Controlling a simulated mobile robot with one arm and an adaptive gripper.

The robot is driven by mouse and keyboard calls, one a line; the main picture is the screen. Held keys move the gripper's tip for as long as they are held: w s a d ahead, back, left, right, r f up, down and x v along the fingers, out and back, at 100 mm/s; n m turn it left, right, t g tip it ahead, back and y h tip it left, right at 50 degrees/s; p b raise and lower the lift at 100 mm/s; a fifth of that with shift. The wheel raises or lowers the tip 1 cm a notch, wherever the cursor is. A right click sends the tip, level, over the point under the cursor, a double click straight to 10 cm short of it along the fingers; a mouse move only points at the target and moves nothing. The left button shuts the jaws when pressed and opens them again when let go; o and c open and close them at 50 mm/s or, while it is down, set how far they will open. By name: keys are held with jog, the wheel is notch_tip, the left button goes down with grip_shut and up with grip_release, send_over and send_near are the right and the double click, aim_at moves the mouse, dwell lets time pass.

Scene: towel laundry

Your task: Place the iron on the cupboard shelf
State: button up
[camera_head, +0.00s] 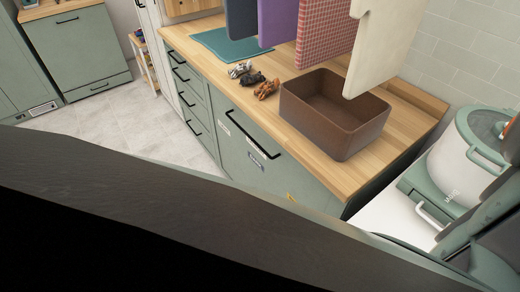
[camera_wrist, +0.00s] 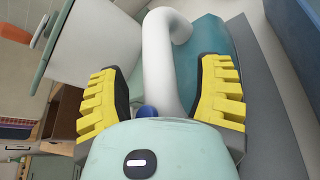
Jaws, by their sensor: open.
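The iron shows close up in the wrist view, with a white curved handle (camera_wrist: 158,60) and a teal part (camera_wrist: 210,40) behind it. My gripper (camera_wrist: 165,95) has two yellow toothed fingers, spread open on either side of the handle. I cannot tell whether either finger touches it. A pale green rounded body with a dark oval button (camera_wrist: 136,162) fills the bottom and hides the lower ends of the fingers. A blue knob (camera_wrist: 147,111) shows beside the handle. The iron and my gripper are not visible in the head view. I cannot make out the cupboard shelf for certain.
An empty-looking brown box (camera_head: 335,125) stands on the wooden counter (camera_head: 410,105). Several towels hang above it, including a plaid one (camera_head: 325,35). Small crumpled items (camera_head: 265,89) lie left of the box. A white and green appliance (camera_head: 465,150) stands right. Tiled floor (camera_head: 120,110) is clear.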

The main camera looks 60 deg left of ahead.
jog(key=shift+a, duration=0.1)
grip_shut()
dwell(0.4)
jog(key=shift+r, duration=0.1)
